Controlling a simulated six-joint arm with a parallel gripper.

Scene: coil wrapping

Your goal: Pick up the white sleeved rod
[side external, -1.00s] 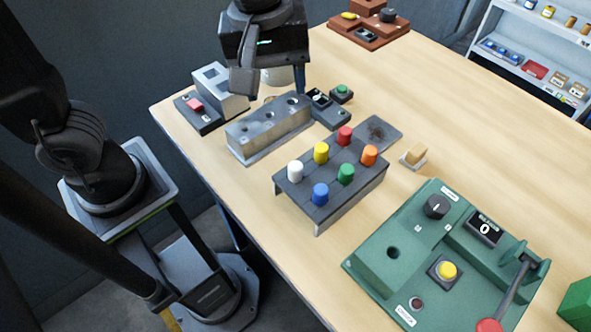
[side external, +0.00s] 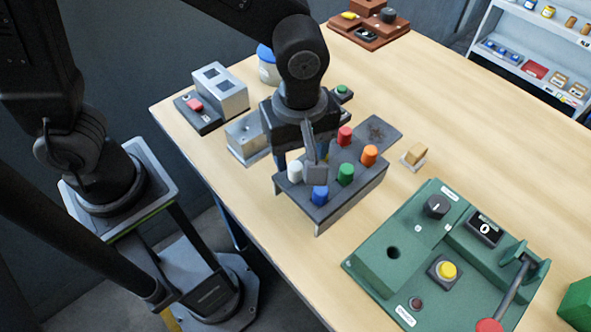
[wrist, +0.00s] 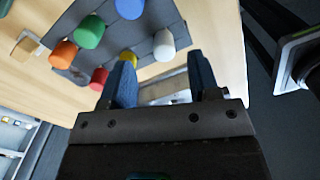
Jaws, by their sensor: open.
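The white sleeved rod (side external: 294,173) stands upright at the left corner of the dark rod rack (side external: 326,213). In the wrist view the white rod (wrist: 164,45) shows just beyond the fingertips, in line with the gap between them. My gripper (side external: 299,167) is above the rack's left end, its fingers pointing down, open and empty. In the wrist view my gripper (wrist: 161,66) has its two blue fingers well apart. From the side, whether the fingers are level with the rod's top is hard to tell.
Blue (side external: 320,195), green (side external: 345,173), red (side external: 345,136) and orange (side external: 369,155) rods stand close by in the rack. The yellow rod (wrist: 129,55) is beside one finger. A grey metal block (side external: 246,137) lies behind. The green machine (side external: 400,245) is to the right.

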